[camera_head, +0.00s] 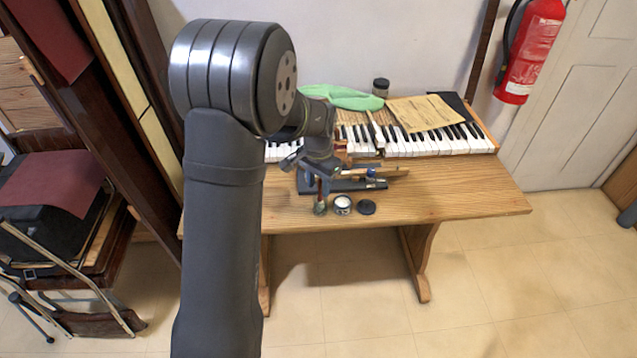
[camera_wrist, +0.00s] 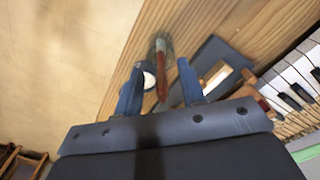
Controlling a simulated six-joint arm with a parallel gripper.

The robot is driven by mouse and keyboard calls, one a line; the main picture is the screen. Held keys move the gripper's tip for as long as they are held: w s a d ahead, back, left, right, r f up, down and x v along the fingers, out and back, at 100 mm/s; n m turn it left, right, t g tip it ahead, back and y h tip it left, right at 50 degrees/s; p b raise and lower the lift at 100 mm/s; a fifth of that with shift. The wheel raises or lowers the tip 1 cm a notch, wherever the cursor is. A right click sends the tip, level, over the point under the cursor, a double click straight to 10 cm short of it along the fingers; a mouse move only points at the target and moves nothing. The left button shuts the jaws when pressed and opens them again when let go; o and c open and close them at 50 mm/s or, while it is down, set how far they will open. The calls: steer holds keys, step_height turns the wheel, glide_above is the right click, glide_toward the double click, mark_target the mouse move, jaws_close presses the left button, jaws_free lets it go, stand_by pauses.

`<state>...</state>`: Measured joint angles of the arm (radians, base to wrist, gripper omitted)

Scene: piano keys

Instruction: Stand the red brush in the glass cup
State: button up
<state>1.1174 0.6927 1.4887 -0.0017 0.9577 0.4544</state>
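The red brush (camera_wrist: 161,75) shows between my two fingers in the wrist view, with a clear gap on each side. One end of it lies inside the outline of the glass cup (camera_wrist: 160,46). My gripper (camera_wrist: 159,66) is open and the brush is not held. In the head view the cup (camera_head: 320,208) is small at the table's front edge, below my gripper (camera_head: 314,176). The red brush (camera_head: 325,187) rises from it, roughly upright. Whether it touches the cup's bottom is too small to tell.
A jar with a white top (camera_head: 342,204) and a dark round lid (camera_head: 366,207) stand right of the cup. A dark tray (camera_head: 345,185) with tools lies behind. The piano keys (camera_head: 430,146) line the back of the table (camera_head: 450,190). The table's right side is clear.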

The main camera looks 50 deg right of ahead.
step_height(320, 180, up, 18)
steer(key=shift+f, duration=0.25)
stand_by(0.4)
steer(key=shift+f, duration=0.15)
stand_by(0.8)
step_height(320, 180, down, 17)
steer(key=shift+r, duration=0.4)
steer(key=shift+f, duration=0.1)
stand_by(0.4)
